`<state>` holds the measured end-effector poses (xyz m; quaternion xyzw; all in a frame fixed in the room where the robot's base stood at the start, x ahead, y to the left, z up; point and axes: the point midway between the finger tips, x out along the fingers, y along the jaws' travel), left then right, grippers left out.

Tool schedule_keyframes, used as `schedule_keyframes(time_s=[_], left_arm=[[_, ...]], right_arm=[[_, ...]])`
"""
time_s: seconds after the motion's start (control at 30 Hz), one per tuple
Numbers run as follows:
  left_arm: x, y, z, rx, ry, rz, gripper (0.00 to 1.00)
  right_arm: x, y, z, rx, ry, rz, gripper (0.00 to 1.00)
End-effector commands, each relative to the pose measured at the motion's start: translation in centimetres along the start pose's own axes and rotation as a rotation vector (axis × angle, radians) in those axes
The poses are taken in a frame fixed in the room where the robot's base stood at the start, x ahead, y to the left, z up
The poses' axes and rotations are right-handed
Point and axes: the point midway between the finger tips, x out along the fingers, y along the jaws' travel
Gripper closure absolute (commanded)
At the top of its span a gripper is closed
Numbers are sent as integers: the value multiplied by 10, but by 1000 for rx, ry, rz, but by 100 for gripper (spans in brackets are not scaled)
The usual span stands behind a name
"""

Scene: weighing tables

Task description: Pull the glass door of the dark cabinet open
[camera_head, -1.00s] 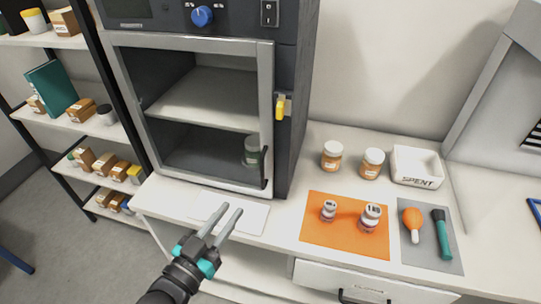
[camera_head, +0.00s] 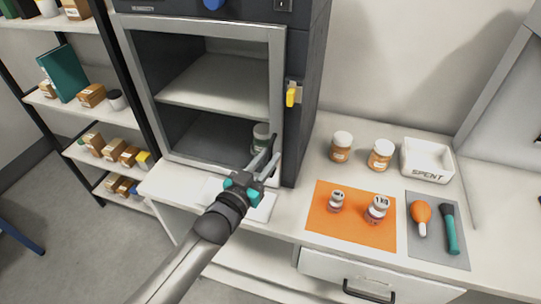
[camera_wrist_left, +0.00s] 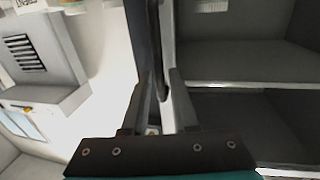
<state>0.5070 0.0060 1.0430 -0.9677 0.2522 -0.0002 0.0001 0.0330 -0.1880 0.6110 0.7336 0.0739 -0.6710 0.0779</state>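The dark cabinet (camera_head: 307,110) stands on the white counter. Its glass door, with a grey frame (camera_head: 277,80), looks closed. A dark vertical handle sits low on the door's right side and is mostly hidden by my gripper in the head view. My left gripper (camera_head: 264,158) reaches up to that handle. In the left wrist view, the two fingers of my left gripper (camera_wrist_left: 158,105) stand apart, with the dark handle (camera_wrist_left: 163,75) between or just beyond their tips; I cannot tell whether they touch it. My right gripper is not in view.
A yellow latch (camera_head: 291,95) sits on the cabinet's right side. Orange-labelled jars (camera_head: 341,148), an orange mat (camera_head: 322,225) with two small bottles, and a white tray (camera_head: 427,161) are to the right. Shelving (camera_head: 62,107) stands left.

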Motion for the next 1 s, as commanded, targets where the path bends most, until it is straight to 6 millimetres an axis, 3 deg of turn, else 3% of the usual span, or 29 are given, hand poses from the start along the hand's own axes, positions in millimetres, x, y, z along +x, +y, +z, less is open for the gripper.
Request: schedule_keyframes(time_s=[0.2, 0.5, 0.77, 1.0], left_arm=[[15, 0, 0, 0, 0, 0, 73], [16, 0, 0, 0, 0, 1, 73], [16, 0, 0, 0, 0, 0, 100], [16, 0, 0, 0, 0, 0, 100]], right_arm=[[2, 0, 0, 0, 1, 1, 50], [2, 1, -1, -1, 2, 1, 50], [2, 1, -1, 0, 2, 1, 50], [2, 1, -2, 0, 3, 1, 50]])
